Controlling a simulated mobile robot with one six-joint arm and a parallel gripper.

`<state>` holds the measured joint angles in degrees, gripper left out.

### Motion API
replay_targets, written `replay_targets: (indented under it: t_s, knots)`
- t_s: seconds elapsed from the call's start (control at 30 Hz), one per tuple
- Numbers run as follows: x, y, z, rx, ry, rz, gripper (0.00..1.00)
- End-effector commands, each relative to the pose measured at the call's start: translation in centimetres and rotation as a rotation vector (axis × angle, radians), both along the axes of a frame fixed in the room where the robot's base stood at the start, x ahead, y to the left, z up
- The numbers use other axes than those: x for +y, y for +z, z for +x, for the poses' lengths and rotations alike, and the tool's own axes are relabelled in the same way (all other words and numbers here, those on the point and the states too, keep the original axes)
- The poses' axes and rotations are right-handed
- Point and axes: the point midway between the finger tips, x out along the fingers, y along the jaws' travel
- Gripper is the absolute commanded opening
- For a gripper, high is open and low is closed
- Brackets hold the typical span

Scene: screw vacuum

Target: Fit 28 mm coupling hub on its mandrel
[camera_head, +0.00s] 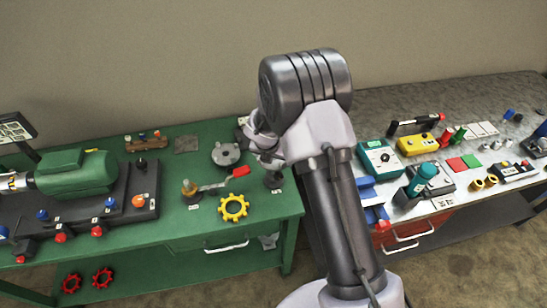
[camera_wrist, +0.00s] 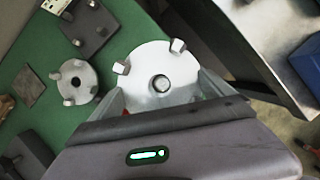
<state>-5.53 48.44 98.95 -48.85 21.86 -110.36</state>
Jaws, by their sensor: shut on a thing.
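My gripper (camera_wrist: 160,96) is shut on a light grey round coupling hub (camera_wrist: 145,67) with lugs on its upper face, its fingers at the hub's two sides. A pale round shape with a dark rim fills the hub's centre; I cannot tell whether this is the mandrel's tip in the bore. In the head view my gripper (camera_head: 267,155) is over the right end of the green bench, above a short dark post (camera_head: 273,180). My arm hides most of the held hub there. A second grey hub (camera_head: 226,154) lies left of it, also in the wrist view (camera_wrist: 75,80).
The green bench (camera_head: 180,228) also bears a yellow gear ring (camera_head: 233,207), a red-handled tool (camera_head: 238,172) and a green motor (camera_head: 75,172). A dark plate with lugs (camera_wrist: 88,28) is near the hubs. A grey bench stands to the right, beyond a gap.

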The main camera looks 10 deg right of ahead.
Motion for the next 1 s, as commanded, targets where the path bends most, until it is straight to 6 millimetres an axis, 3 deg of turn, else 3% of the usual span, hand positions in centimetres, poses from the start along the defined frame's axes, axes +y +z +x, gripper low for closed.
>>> replay_targets:
  t_s: [1.0]
  knots:
    - [0.0,-2.5,0.1,-0.001,0.000,0.000,0.22]
